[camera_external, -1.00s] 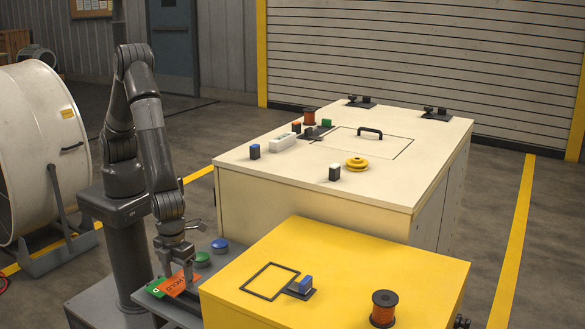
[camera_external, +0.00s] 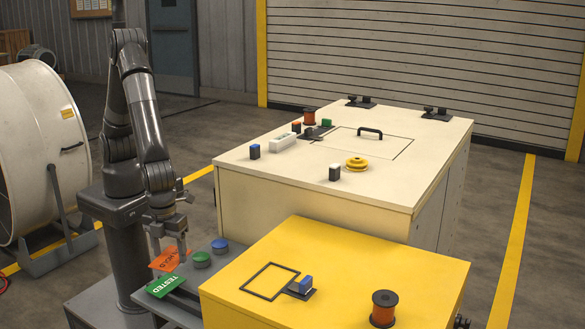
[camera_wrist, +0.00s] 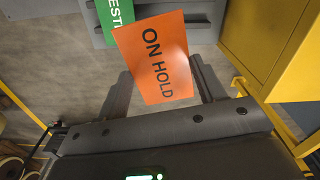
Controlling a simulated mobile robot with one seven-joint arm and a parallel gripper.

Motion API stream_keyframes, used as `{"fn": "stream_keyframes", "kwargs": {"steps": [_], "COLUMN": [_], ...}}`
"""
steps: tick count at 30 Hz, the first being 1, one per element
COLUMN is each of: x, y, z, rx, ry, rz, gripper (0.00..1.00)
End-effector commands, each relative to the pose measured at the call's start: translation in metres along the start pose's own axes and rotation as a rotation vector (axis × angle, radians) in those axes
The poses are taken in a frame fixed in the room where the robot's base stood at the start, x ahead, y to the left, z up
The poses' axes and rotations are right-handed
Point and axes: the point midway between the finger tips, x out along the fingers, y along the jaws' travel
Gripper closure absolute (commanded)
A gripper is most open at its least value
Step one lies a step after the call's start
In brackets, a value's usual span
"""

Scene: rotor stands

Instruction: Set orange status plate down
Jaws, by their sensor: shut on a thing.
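The orange status plate (camera_external: 168,259), lettered "ON HOLD" in the wrist view (camera_wrist: 156,62), is gripped by my gripper (camera_external: 170,250). In the wrist view the two fingers stand on either side of the plate's lower part. The plate is held tilted, above and behind the green "TESTED" plate (camera_external: 166,285). The green plate lies on the grey tray (camera_external: 192,292) beside the yellow cabinet, and part of it shows at the top of the wrist view (camera_wrist: 113,18). Whether the orange plate touches anything below is hard to tell.
A green button (camera_external: 201,259) and a blue button (camera_external: 220,245) stand on the grey shelf just right of the plate. The yellow cabinet (camera_external: 340,262) rises close on the right, with a square outline, a blue-topped block (camera_external: 306,283) and an orange spool (camera_external: 383,308) on top.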

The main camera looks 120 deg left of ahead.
Motion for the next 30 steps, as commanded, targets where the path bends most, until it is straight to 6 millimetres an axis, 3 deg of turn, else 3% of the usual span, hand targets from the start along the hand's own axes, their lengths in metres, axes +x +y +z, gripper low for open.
{"fn": "stream_keyframes", "kwargs": {"steps": [1,6,15,24,30], "x": [-0.013,-0.054,-0.134,-0.206,-0.228], "y": [-0.021,-0.077,-0.146,-0.17,-0.17], "z": [0.015,0.068,0.185,0.297,0.332], "rx": [-0.08,-0.348,-0.815,-1.21,-1.332], "ry": [0.002,-0.001,-0.001,0.0,0.001], "rz": [-0.005,-0.006,-0.006,0.0,0.004], "gripper": [0.6,0.6,0.6,0.6,0.6]}}
